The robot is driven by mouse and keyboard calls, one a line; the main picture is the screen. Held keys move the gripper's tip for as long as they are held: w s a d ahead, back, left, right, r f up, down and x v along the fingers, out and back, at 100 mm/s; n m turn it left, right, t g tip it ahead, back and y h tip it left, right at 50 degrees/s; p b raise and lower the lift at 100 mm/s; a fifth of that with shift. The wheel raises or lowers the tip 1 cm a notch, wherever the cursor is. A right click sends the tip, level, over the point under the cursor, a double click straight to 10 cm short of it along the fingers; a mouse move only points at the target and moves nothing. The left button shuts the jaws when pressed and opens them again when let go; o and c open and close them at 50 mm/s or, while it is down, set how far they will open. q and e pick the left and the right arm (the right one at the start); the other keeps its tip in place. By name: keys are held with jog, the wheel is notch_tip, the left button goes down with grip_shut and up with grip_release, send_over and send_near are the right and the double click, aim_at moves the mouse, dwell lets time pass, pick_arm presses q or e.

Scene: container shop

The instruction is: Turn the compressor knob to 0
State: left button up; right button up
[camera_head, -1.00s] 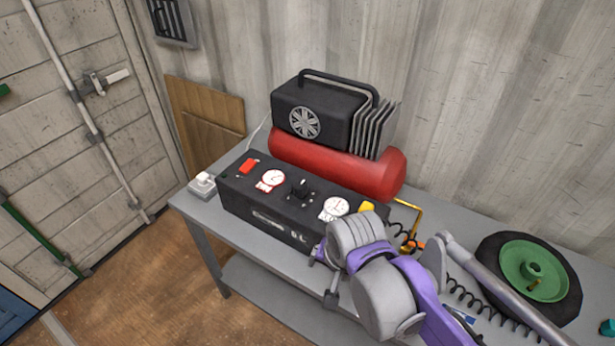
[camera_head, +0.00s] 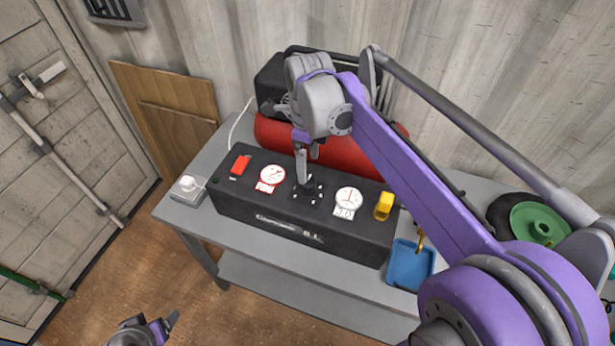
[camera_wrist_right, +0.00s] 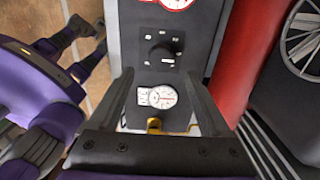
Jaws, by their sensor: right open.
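The compressor (camera_head: 325,238) is a black control box with a red tank (camera_head: 345,155) behind it, on a grey table. Its black knob (camera_wrist_right: 161,53) sits on a marked plate between two white gauges. In the head view my right gripper (camera_head: 303,180) points down over the knob and partly hides it; which mark the knob points to is too small to tell. In the right wrist view the right gripper (camera_wrist_right: 157,80) is open and empty, and the knob shows beyond its fingertips. My left gripper (camera_head: 162,328) is low at the bottom left, away from the compressor, fingers apart.
A red switch (camera_head: 240,165) and a yellow part (camera_head: 384,206) flank the gauges (camera_head: 272,175) on the box top. A white socket box (camera_head: 188,189) stands at the table's left end.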

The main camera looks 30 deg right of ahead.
aim_at(308, 181)
notch_tip(308, 181, down, 7)
jog(key=shift+w+r, duration=0.1)
jog(key=shift+r, duration=0.05)
grip_shut()
dwell(0.5)
